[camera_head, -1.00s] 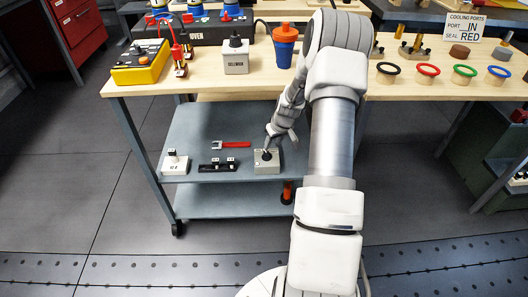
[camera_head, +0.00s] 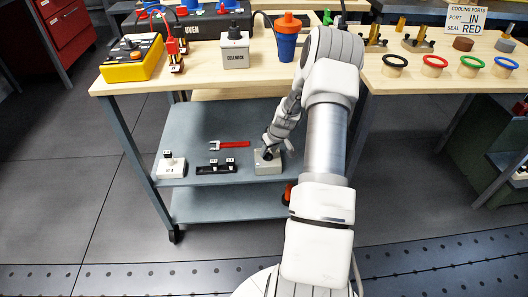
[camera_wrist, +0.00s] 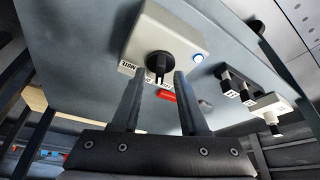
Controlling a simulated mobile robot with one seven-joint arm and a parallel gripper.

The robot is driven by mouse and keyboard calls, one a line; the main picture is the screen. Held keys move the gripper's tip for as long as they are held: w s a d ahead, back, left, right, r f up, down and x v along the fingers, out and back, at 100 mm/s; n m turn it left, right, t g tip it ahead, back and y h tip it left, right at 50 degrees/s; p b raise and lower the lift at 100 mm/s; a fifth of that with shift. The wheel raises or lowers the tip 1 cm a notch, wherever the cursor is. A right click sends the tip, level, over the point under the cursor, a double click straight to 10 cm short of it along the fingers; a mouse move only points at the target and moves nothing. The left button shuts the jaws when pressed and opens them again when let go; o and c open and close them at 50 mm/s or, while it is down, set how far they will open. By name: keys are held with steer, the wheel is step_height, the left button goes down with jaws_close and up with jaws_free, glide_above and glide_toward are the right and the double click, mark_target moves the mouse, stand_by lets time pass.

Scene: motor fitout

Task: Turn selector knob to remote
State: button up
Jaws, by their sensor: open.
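The selector box (camera_head: 265,167) is a pale grey box on the upper shelf below the bench. In the wrist view the box (camera_wrist: 143,28) carries a round black selector knob (camera_wrist: 159,60) and a blue-ringed button (camera_wrist: 198,58). Small white labels (camera_wrist: 128,69) sit near the knob, their words only partly readable. My gripper (camera_wrist: 159,78) is open, its two fingers to either side of the knob in the picture. I cannot tell whether they touch it. In the head view my gripper (camera_head: 269,151) is at the box and hides part of its top.
On the same shelf are a red wrench (camera_head: 230,145), a black switch strip (camera_head: 216,168) and a white switch block (camera_head: 171,168) to the left. The wooden bench top (camera_head: 200,75) overhangs the shelf behind. Bare shelf (camera_head: 190,125) lies left of the box.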

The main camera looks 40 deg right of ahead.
steer(key=shift+w+f, duration=0.1)
steer(key=shift+f, duration=0.25)
jaws_close()
